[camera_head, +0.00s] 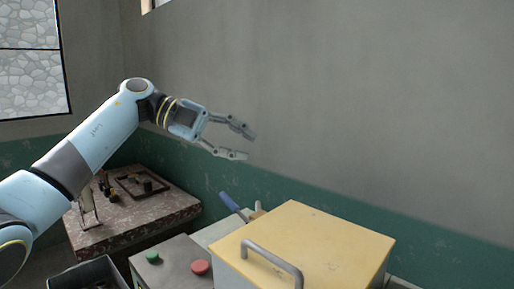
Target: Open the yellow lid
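The yellow lid (318,238) lies flat on top of a box at the lower right, with a grey bar handle (272,259) along its near left side. It looks shut. My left gripper (247,144) is open and empty, in the air above and behind the lid's left part, with its fingers pointing right. It is apart from the lid and its handle. My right gripper is not in view. The lower part of the box is cut off by the picture's bottom edge.
Left of the lid stands a grey box with a green button (152,257) and a red button (200,267). A speckled table (150,218) holds tools and a dark frame. A dark bin (88,272) is at the lower left. A blue handle (230,202) sticks up behind the lid.

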